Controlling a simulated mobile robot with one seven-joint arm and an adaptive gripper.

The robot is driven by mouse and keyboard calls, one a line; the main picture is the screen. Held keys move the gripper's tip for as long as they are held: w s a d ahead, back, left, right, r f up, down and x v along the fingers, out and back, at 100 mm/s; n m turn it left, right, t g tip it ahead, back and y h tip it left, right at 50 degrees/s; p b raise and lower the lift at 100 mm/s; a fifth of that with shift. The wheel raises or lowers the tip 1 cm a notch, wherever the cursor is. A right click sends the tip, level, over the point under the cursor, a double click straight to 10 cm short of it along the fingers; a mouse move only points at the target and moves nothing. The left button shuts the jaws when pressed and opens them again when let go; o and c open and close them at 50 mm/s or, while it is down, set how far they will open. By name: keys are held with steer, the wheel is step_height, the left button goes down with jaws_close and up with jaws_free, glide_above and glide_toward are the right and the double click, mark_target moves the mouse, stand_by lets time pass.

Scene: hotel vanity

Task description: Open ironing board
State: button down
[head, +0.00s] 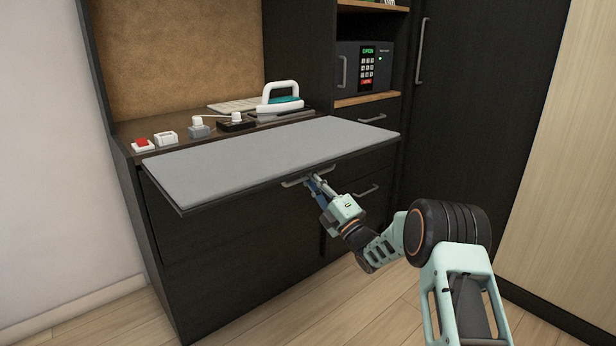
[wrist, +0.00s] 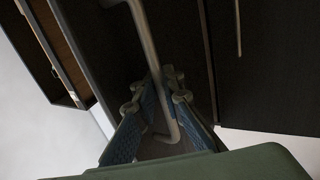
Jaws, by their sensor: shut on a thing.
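The ironing board (head: 270,158) is a flat grey panel that sticks out from the front of the dark vanity, level in the head view. A metal bar handle (head: 295,182) sits at its front edge. My gripper (head: 316,182) is at the right part of this handle. In the wrist view the handle (wrist: 150,50) runs between the two blue fingers of my gripper (wrist: 163,100), which are closed around it near its bent end. The exact finger contact is dark and partly hidden.
On the vanity top (head: 180,124) stand a white and teal iron (head: 281,100), a red-buttoned switch (head: 142,146) and several small plugs and sockets. A safe (head: 364,66) sits on a shelf at the right. A tall dark cabinet (head: 470,120) stands right of it. Wooden floor lies in front.

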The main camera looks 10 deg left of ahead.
steer(key=c, duration=2.4)
jaws_free()
steer(key=shift+d+r, duration=0.3)
steer(key=shift+r, duration=0.05)
steer(key=v, duration=1.2)
steer(key=shift+f, duration=0.3)
